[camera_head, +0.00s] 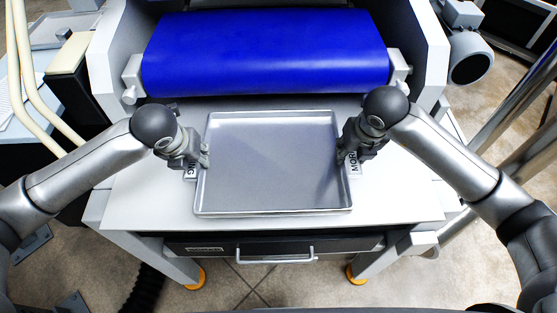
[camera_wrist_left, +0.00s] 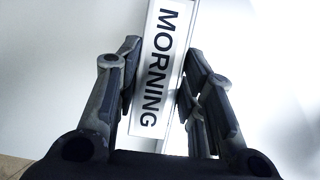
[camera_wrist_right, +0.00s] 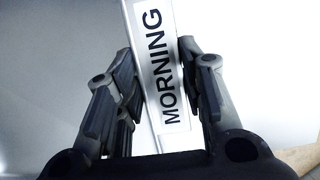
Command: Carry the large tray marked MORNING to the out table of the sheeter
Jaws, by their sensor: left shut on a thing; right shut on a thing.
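The large tray (camera_head: 270,165) is grey, shallow and empty, and lies over the white out table (camera_head: 400,195) in front of the blue roller. I cannot tell whether it touches the table. A MORNING label (camera_wrist_left: 160,70) shows on its left rim in the left wrist view, and another MORNING label (camera_wrist_right: 162,70) on its right rim in the right wrist view. My left gripper (camera_head: 200,157) is shut on the left rim. My right gripper (camera_head: 345,152) is shut on the right rim. The fingers partly cover both labels in the head view.
The blue roller (camera_head: 265,52) spans the sheeter behind the tray. A drawer with a handle (camera_head: 275,256) is below the table's front edge. White table surface is free on both sides of the tray. Metal posts (camera_head: 510,100) stand at the right.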

